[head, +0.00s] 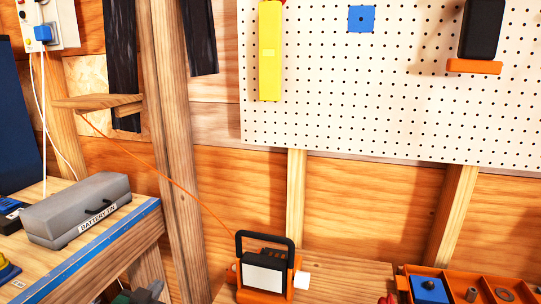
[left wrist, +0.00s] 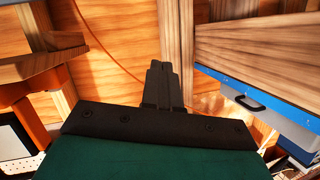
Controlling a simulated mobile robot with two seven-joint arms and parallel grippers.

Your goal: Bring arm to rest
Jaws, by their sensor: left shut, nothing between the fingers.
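My left gripper (head: 150,290) shows only in part at the bottom edge of the head view, low beside the left bench. In the left wrist view its two dark fingers (left wrist: 160,86) are together, with nothing between them. They point toward the plywood wall and touch nothing that I can make out. My right gripper is in neither view.
The left bench (head: 98,248) has a blue front edge and bears a grey battery tin (head: 78,208). A lower bench (head: 345,273) holds an orange-and-black device (head: 263,275) and an orange tray (head: 448,272). A pegboard (head: 350,90) hangs above. An orange cord (head: 160,165) crosses the wall.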

